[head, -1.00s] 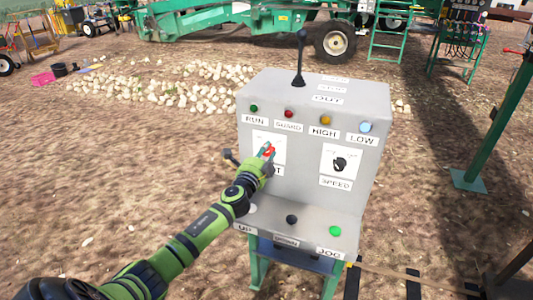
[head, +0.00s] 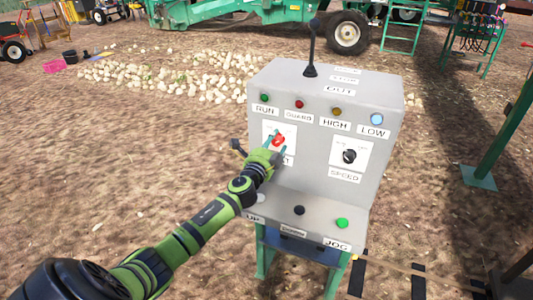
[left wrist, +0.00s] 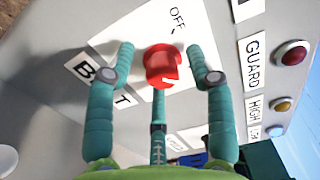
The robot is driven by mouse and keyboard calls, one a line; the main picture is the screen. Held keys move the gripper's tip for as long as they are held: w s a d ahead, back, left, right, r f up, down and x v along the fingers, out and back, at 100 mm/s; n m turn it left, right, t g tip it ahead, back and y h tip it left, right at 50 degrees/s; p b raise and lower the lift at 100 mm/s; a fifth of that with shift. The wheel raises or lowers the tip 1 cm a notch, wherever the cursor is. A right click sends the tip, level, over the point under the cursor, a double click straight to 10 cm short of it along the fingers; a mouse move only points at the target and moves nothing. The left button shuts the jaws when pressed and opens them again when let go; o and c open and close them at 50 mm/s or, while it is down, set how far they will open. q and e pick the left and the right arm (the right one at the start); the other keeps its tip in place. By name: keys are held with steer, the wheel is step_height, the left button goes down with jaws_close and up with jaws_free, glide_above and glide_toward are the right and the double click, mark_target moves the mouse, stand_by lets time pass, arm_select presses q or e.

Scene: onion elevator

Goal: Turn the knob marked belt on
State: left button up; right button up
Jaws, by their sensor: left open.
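The red belt knob (head: 278,140) is on a white plate on the left of the grey control box (head: 330,190). My left gripper (head: 273,149) is in front of it, its arm coming from the lower left. In the left wrist view, the red knob (left wrist: 162,66) stands between the open fingers of my left gripper (left wrist: 165,68), with a gap on each side. A third finger is below it. The word OFF shows beside the knob. The belt label (left wrist: 100,82) is partly hidden by a finger. My right gripper is not in view.
The black speed knob (head: 349,156) is to the right on the same panel. A lever (head: 311,50) rises from the box top. Indicator lamps line the upper face; a green jog button (head: 342,223) is on the lower ledge. Onions (head: 170,80) lie behind.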

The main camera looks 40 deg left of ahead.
arm_select(q)
steer(key=v, duration=1.1)
steer(key=shift+s+a, duration=0.25)
steer(key=shift+s, duration=0.1)
steer(key=shift+f, duration=0.1)
